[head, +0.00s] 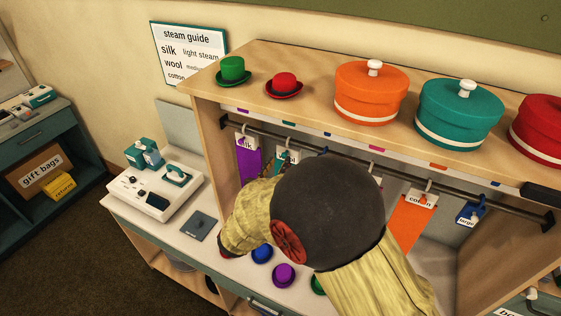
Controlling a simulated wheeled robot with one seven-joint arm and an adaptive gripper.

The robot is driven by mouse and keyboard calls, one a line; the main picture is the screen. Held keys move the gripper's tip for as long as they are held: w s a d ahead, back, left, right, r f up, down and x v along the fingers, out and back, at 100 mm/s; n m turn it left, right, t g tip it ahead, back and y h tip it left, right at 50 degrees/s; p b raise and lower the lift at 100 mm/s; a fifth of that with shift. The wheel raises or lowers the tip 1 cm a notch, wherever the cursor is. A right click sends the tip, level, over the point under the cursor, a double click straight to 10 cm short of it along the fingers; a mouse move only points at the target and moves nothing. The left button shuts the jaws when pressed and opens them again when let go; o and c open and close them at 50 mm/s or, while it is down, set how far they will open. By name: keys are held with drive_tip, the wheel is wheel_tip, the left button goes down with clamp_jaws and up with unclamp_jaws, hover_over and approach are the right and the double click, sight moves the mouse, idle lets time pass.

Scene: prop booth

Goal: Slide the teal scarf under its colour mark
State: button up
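The teal scarf (280,162) hangs from the dark rail (395,172) on a hanger with a white label. Only its top shows; my arm hides the rest. Small colour marks run along the shelf's front edge above the rail. A teal-looking mark (289,124) is there, close above the teal scarf's hanger; exact alignment is hard to judge. My gripper cannot be seen.
A purple scarf (248,162) hangs left of the teal one. An orange scarf (412,222) and a blue tag (469,213) hang to the right. Small hats, including a purple one (283,275), lie on the counter below. Round boxes, including an orange one (371,95), stand on top.

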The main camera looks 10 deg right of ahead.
drive_tip(key=v, duration=0.9)
drive_tip(key=shift+s, duration=0.15)
